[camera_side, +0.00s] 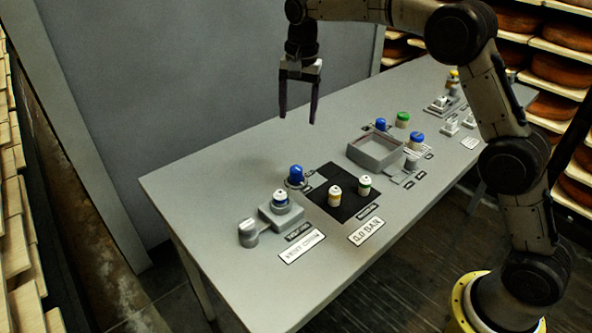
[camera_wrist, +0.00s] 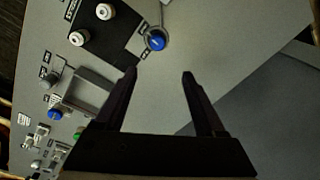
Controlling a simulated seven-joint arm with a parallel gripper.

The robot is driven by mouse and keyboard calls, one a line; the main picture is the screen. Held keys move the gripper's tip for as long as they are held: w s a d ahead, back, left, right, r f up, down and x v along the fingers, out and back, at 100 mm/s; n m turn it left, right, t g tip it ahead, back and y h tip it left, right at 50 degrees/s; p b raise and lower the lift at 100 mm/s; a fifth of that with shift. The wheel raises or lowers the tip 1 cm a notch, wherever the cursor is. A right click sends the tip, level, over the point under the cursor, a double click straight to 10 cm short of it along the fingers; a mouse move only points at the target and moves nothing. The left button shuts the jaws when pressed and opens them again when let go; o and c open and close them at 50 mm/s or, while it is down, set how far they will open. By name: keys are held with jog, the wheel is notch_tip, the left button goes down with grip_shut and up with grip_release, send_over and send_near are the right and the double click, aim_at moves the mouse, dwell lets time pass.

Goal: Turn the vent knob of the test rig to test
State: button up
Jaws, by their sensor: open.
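The test rig has a grey block (camera_side: 272,218) with a white-and-blue capped canister seated in it. A blue knob (camera_side: 295,172) on a round grey base stands at its back, and I take it as the vent knob. It also shows in the wrist view (camera_wrist: 157,41), with small labels beside it too small to read. A sign (camera_side: 302,246) in front appears to read VENT OPEN, and another (camera_side: 367,231) reads 0.0 BAR. My gripper (camera_side: 297,121) is open and empty, high above the table and apart from the knob. In the wrist view the knob lies beyond the fingertips (camera_wrist: 158,76).
Two small canisters (camera_side: 335,196) (camera_side: 364,185) stand upright on a black mat (camera_side: 330,212) right of the knob. A grey tray (camera_side: 375,153), more blue knobs (camera_side: 381,124) (camera_side: 417,138) and a green one (camera_side: 403,118) are farther right. The table's back left is clear.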

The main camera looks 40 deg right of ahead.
send_near(296, 168)
jog(key=shift+g, duration=0.4)
jog(key=f, duration=1)
jog(key=shift+w+f, duration=0.3)
jog(key=shift+f, duration=0.1)
grip_shut()
